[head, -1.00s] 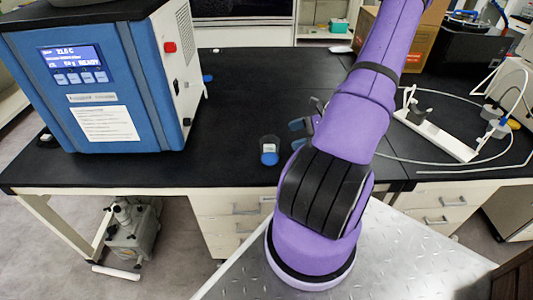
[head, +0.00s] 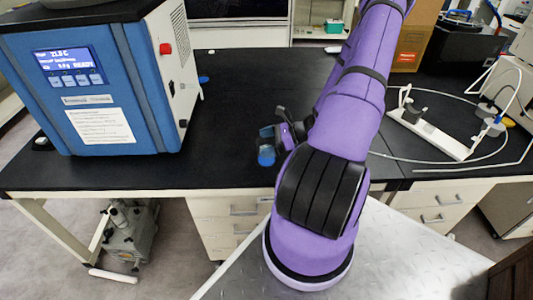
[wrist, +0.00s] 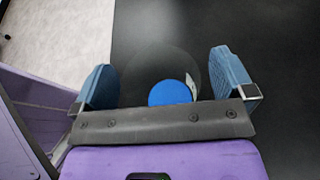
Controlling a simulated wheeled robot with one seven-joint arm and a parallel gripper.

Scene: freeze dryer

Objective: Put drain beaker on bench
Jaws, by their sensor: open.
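The drain beaker (head: 266,156) is a small clear vessel with blue in its bottom. It stands on the black bench top (head: 232,110), close to the front edge. In the wrist view it shows from above as a faint round outline with a blue disc (wrist: 170,93) and a small pale mark on its side. My gripper (wrist: 170,82) is open, with one blue-grey finger on each side of the beaker and visible room at both. In the head view my gripper (head: 275,140) is right at the beaker and partly covers it.
The blue freeze dryer (head: 110,90) stands on the bench to the left. A white stand with tubing (head: 430,130) lies to the right of my arm. The bench between the dryer and my gripper is clear. The bench's front edge (head: 150,190) is close to the beaker.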

